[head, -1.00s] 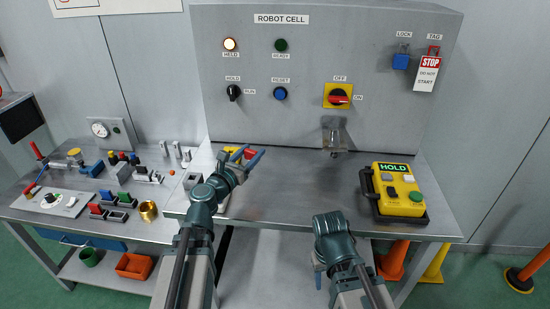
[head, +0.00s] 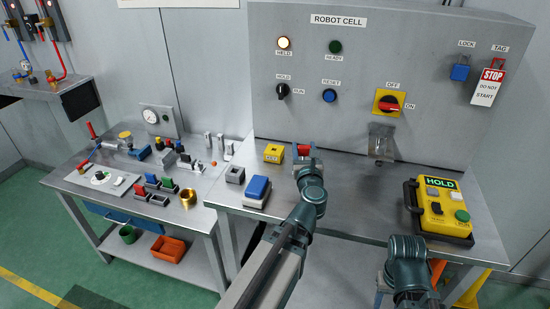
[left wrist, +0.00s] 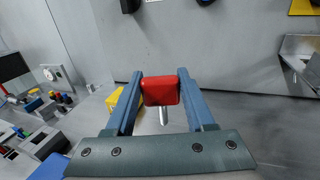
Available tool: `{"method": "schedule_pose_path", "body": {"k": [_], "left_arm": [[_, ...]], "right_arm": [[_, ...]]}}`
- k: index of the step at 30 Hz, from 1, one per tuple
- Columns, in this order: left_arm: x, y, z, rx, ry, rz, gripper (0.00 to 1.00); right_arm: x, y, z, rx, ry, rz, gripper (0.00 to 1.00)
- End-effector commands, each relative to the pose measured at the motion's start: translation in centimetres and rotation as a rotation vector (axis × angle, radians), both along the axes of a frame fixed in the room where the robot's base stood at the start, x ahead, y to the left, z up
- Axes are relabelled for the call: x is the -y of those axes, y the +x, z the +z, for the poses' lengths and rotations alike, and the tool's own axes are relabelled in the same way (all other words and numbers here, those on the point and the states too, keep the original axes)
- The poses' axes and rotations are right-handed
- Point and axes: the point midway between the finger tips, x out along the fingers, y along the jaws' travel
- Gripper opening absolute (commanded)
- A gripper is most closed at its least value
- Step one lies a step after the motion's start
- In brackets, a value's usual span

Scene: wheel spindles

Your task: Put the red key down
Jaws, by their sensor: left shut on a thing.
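The red key (head: 304,150) has a block-shaped red head and a thin metal shank. My left gripper (head: 306,158) is shut on the red head, over the back left part of the bench. In the left wrist view the red key (left wrist: 160,91) sits between the two blue fingers, its shank pointing down. I cannot tell whether the shank touches the bench. My right gripper (head: 379,290) is low at the front of the bench, mostly hidden behind its own wrist, so its opening does not show.
A yellow block (head: 273,153), a grey socket block (head: 235,174) and a blue-topped block (head: 257,189) stand left of my left gripper. The yellow HOLD pendant (head: 441,207) lies at the right. The bench middle (head: 355,190) is clear. A side table (head: 75,172) holds several parts.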

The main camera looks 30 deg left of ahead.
Motion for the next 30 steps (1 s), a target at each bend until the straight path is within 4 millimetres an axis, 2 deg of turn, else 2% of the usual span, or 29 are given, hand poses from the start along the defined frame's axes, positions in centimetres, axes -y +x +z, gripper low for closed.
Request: {"method": "schedule_pose_path", "body": {"k": [3, 9, 13, 17, 20, 23, 30], "left_arm": [[-1.4, -2.3, 0.1, 0.0, 0.0, 0.174, 0.0], [-2.7, -5.9, 0.1, 0.001, -0.001, 0.388, 0.0], [-3.1, -7.2, 0.1, 0.001, -0.001, 0.458, 0.0], [-3.2, -7.7, 0.1, 0.0, -0.001, 0.483, 0.0], [-3.3, -7.5, 0.1, 0.0, -0.001, 0.485, 0.0], [-4.1, -6.3, -0.1, 0.0, -0.001, 0.486, 0.0], [-8.0, -1.4, -0.7, 0.0, -0.001, 0.487, 0.0]], "right_arm": [[0.0, 0.0, 0.1, 0.0, 0.0, 0.0, 0.5], [0.0, 0.0, 0.1, 0.0, 0.0, 0.0, 0.5], [0.0, 0.0, 0.1, 0.0, 0.0, 0.0, 0.5], [0.0, 0.0, 0.1, 0.0, 0.0, 0.0, 0.5], [0.0, 0.0, 0.1, 0.0, 0.0, 0.0, 0.5], [0.0, 0.0, -0.1, 0.0, 0.0, 0.0, 0.5], [0.0, 0.0, -0.7, 0.0, 0.0, 0.0, 0.5]]}}
